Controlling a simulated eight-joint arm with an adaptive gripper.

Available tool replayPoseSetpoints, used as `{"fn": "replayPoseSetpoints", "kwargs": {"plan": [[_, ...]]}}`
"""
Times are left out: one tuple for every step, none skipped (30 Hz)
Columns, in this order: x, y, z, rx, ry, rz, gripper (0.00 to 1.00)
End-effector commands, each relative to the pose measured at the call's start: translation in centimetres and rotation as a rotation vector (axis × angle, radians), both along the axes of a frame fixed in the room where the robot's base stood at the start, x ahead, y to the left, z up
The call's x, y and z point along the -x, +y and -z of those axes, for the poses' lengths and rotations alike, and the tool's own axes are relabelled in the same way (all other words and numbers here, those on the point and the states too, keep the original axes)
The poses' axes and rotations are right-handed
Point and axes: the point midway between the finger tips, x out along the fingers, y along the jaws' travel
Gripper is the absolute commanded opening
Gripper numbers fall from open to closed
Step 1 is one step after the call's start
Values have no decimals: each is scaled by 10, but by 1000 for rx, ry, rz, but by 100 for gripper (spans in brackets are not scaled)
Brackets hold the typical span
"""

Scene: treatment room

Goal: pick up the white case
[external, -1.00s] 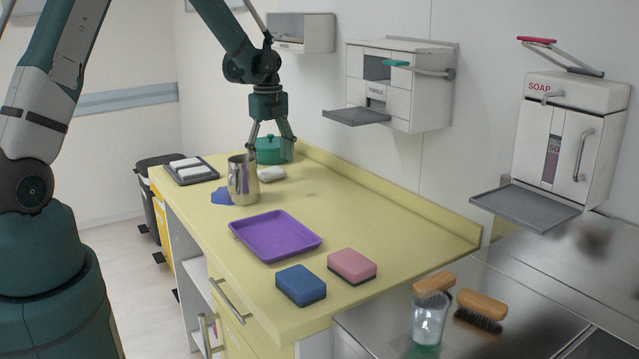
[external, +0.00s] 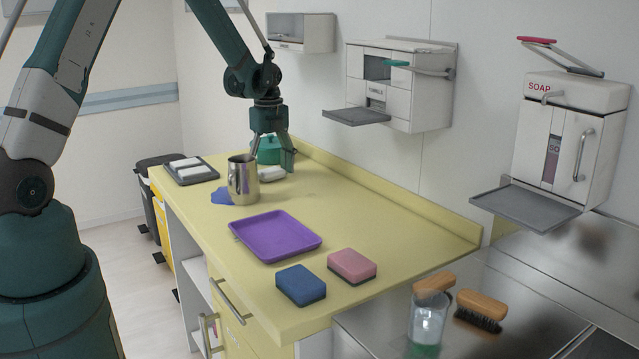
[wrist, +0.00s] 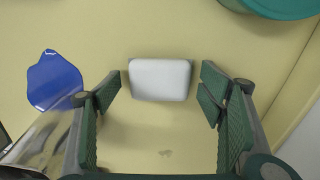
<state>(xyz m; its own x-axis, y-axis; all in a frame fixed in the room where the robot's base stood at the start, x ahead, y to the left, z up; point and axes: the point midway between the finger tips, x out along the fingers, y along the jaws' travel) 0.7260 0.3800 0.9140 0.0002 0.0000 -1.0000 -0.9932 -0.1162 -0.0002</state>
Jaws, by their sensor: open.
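The white case (wrist: 160,79) lies flat on the yellow counter. In the wrist view it sits between the tips of my open gripper (wrist: 160,88), with a gap on each side. In the external view the case (external: 271,174) is partly hidden behind the metal pitcher and my gripper (external: 272,164). My gripper points down at the counter with its fingers spread and nothing held. The fingers look close to the case's height, but I cannot tell how far down they reach.
A metal pitcher (external: 243,180) stands close on the left, beside a blue flat piece (wrist: 53,80). A green pot (external: 268,150) stands behind. A purple tray (external: 275,237), a blue sponge (external: 301,286) and a pink sponge (external: 352,266) lie nearer the front. The counter's right side is clear.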

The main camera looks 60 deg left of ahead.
Motion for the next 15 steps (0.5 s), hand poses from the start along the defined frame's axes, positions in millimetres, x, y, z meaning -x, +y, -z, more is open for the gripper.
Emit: {"fn": "replayPoseSetpoints", "kwargs": {"plan": [[0, 0, 0, 0, 0, 0, 66], [0, 0, 0, 0, 0, 0, 62], [0, 0, 0, 0, 0, 0, 57], [0, 0, 0, 0, 0, 0, 53], [0, 0, 0, 0, 0, 0, 49], [0, 0, 0, 0, 0, 0, 44], [0, 0, 0, 0, 0, 0, 40], [0, 0, 0, 0, 0, 0, 39], [0, 0, 0, 0, 0, 0, 39], [0, 0, 0, 0, 0, 0, 39], [0, 0, 0, 0, 0, 0, 39], [0, 0, 0, 0, 0, 0, 39], [0, 0, 0, 0, 0, 0, 39], [0, 0, 0, 0, 0, 0, 39], [0, 0, 0, 0, 0, 0, 39]]}}
